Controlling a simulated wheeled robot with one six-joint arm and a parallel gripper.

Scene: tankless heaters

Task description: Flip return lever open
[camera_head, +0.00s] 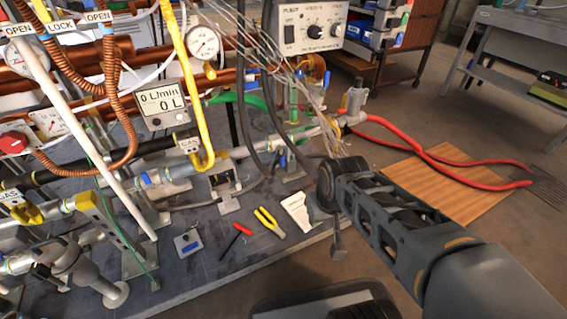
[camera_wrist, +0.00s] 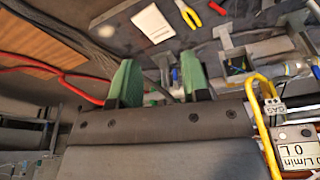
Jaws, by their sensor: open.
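No lever with a readable "return" label shows, so I cannot tell which one it is. In the head view, OPEN (camera_head: 19,30) and LOCK (camera_head: 62,27) tags sit at the upper left, with another OPEN tag beside them. A yellow lever-like part (camera_head: 97,208) stands on the lower-left pipework, and a small blue handle (camera_head: 146,180) sits on a pipe right of it. My gripper's two green fingers (camera_wrist: 160,80) are apart in the wrist view, with nothing held between them. In the head view, my arm reaches in from the lower right; its fingertips are not clear there.
Yellow pliers (camera_head: 268,221), a red-handled tool (camera_head: 236,240) and a white sheet (camera_head: 297,211) lie on the grey board. A flow display (camera_head: 161,102) stands behind. Thin cables hang near my wrist. Red hoses (camera_head: 445,170) cross a wooden panel (camera_head: 440,196) on the floor.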

